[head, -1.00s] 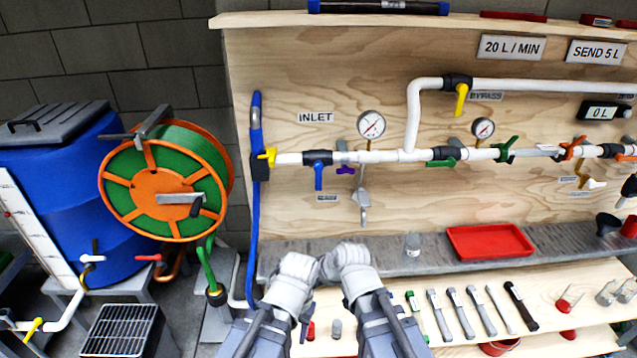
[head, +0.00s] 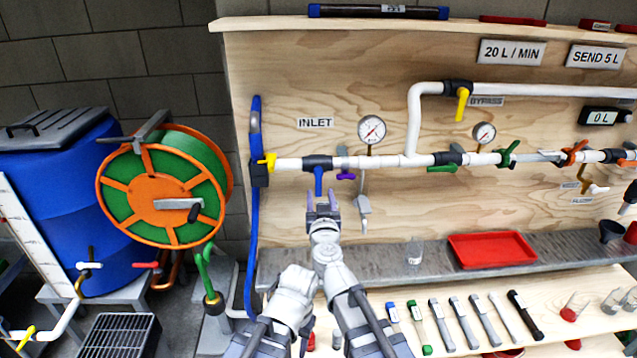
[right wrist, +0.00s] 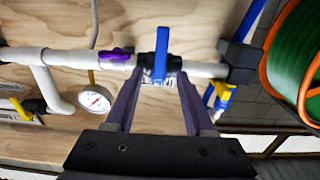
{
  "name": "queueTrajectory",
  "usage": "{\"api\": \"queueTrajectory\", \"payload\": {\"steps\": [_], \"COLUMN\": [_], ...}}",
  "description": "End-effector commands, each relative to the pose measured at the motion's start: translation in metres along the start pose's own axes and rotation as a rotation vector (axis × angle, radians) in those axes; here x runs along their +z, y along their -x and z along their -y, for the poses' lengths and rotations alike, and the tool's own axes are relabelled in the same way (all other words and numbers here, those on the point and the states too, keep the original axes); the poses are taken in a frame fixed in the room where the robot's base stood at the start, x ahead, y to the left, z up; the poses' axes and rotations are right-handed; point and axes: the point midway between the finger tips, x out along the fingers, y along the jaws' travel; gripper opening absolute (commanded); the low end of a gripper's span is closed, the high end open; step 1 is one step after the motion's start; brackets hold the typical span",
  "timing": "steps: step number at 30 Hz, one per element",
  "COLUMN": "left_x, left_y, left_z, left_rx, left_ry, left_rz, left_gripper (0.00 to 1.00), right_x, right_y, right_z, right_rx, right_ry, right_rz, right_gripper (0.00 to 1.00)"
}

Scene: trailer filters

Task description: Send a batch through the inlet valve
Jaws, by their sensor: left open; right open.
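The inlet valve has a blue lever (head: 319,181) hanging straight down, across the white pipe, right of the yellow-handled tap and below the INLET label (head: 315,122). My right gripper (head: 322,198) is open just below the lever. In the right wrist view the blue lever (right wrist: 161,55) appears between and just beyond the two fingertips of my right gripper (right wrist: 157,84), with no grip on it. My left gripper (head: 300,282) is low over the bench, with its fingers hard to make out. The display (head: 604,116) reads 0 L. Signs read 20 L / MIN (head: 511,52) and SEND 5 L (head: 598,56).
A purple handle (head: 346,177) and a pressure gauge (head: 371,130) sit close right of the inlet valve. A yellow bypass lever (head: 462,101) hangs farther right. A red tray (head: 491,249) stands on the grey shelf; tools lie below. A hose reel (head: 160,194) is at left.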

Motion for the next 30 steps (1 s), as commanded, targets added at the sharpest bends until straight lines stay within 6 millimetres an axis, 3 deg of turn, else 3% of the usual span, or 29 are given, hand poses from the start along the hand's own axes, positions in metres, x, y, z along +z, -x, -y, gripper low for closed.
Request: {"api": "queueTrajectory", "payload": {"steps": [8,19,28,30], "left_x": [0.0,0.0,0.0,0.0], "left_y": [0.0,0.0,0.0,0.0], "left_z": [0.0,0.0,0.0,0.0], "left_rx": [0.0,0.0,0.0,0.0], "left_ry": [0.0,0.0,0.0,0.0], "left_rz": [0.0,0.0,0.0,0.0], "left_gripper": [0.5,0.5,0.5,0.5], "right_x": [0.0,0.0,0.0,0.0], "right_y": [-0.022,-0.074,-0.078,-0.078], "right_z": [0.001,0.001,0.0,0.0], "right_rx": [-0.001,-0.002,-0.002,-0.002], "right_ry": [0.0,-0.001,-0.001,-0.001], "right_rz": [-0.001,-0.001,-0.001,-0.001], "right_gripper": [0.54,0.54,0.54,0.48]}}
